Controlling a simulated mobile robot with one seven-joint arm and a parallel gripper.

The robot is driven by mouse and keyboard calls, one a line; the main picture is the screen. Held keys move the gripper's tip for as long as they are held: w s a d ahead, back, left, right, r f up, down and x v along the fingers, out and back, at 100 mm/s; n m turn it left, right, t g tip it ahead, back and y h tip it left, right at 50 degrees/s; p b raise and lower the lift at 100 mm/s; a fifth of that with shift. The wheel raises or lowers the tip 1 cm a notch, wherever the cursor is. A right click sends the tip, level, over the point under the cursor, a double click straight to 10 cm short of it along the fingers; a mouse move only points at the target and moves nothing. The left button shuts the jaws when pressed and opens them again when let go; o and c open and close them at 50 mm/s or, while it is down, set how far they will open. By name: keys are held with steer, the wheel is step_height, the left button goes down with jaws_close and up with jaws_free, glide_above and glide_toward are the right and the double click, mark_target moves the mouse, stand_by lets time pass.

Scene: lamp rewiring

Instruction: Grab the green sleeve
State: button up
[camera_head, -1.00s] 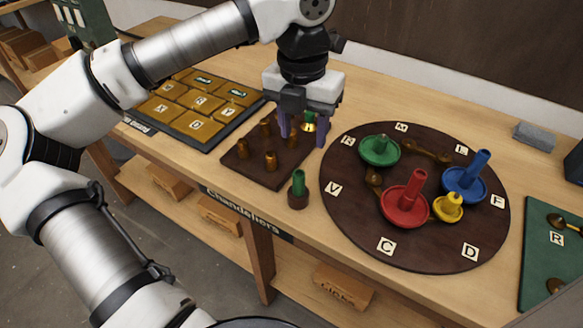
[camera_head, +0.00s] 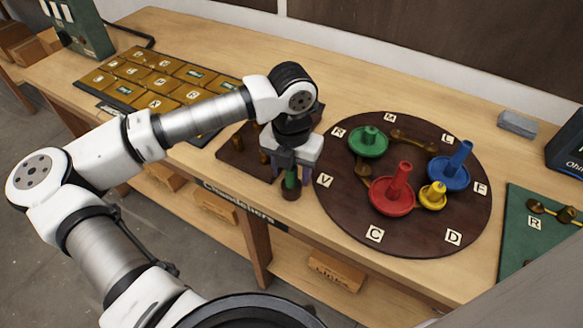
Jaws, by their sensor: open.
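The green sleeve (camera_head: 291,178) stands upright on a small round brown base (camera_head: 290,194) near the table's front edge, just left of the round dark board. My gripper (camera_head: 290,182) is above it, pointing down, with its purple fingers on either side of the sleeve. The jaws are open. The top of the sleeve is hidden by the gripper body, and I cannot tell whether a finger touches it.
The round dark board (camera_head: 345,217) to the right holds a green dish (camera_head: 369,143), a red dish (camera_head: 393,196), a blue dish (camera_head: 450,172) and a yellow one (camera_head: 433,195). A square peg board (camera_head: 232,154) lies behind-left, partly hidden by my arm. A tray of gold tiles (camera_head: 160,82) lies further left.

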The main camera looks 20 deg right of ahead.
steer(key=shift+f, duration=0.55)
steer(key=c, duration=1)
steer(key=shift+c, duration=0.2)
steer(key=shift+r, duration=0.15)
